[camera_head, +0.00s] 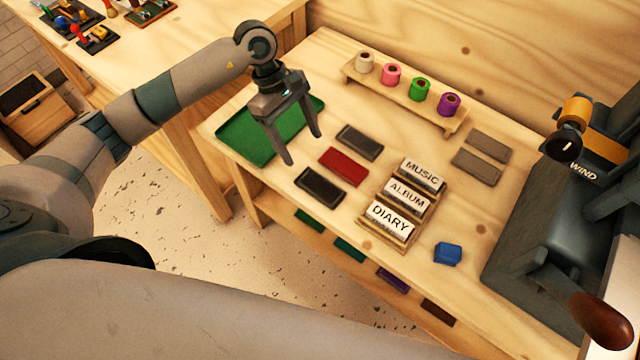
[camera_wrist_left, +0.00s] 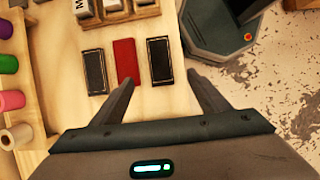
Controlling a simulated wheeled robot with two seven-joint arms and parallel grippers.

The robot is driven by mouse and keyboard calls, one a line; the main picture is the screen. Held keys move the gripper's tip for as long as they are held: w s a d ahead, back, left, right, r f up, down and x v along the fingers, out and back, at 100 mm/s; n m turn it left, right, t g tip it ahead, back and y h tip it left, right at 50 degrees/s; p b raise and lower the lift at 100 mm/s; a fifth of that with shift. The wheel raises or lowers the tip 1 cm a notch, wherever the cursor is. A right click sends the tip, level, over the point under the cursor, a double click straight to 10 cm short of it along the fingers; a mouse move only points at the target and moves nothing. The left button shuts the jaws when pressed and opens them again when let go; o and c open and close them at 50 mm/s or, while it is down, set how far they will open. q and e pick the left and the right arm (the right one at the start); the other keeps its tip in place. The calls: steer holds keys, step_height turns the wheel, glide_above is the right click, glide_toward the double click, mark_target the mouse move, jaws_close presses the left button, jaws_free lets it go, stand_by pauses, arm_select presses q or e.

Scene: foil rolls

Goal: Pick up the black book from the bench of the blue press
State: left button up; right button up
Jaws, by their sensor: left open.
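A black book (camera_head: 320,187) with a pale edge line lies flat near the front edge of the wooden bench (camera_head: 270,190). A red book (camera_head: 343,166) and a dark grey-black book (camera_head: 360,142) lie behind it in a row. In the left wrist view, the front black book (camera_wrist_left: 160,61) appears beyond and between the fingertips. My left gripper (camera_head: 303,150) is open and empty, above the bench beside the row, apart from the books. It also shows in the left wrist view (camera_wrist_left: 162,78). The dark press (camera_head: 520,240), marked WIND, stands at the bench's right. My right gripper is out of view.
A green tray (camera_head: 240,130) lies left of the books. A rack (camera_head: 405,200) labelled MUSIC, ALBUM and DIARY stands to their right. A spool stand (camera_head: 405,92) is at the back. A blue block (camera_head: 447,253) and two grey-brown slabs (camera_head: 476,167) lie nearby.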

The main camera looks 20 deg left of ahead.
arm_select(q)
steer(key=p, duration=0.3)
glide_toward(319, 186)
steer(key=shift+s+d+f, duration=0.3)
steer(key=shift+d+f, duration=0.35)
steer(key=shift+d, duration=0.05)
steer(key=shift+f, duration=0.35)
steer(key=shift+d+f+p, duration=0.2)
steer(key=shift+f+p, duration=0.25)
steer(key=shift+p, duration=0.15)
steer(key=p+x, duration=0.1)
steer(key=x, duration=0.2)
steer(key=shift+a+p, duration=0.2)
steer(key=shift+p, duration=0.2)
steer(key=shift+d+f, duration=0.2)
steer(key=shift+f, duration=0.5)
steer(key=c, duration=1.2)
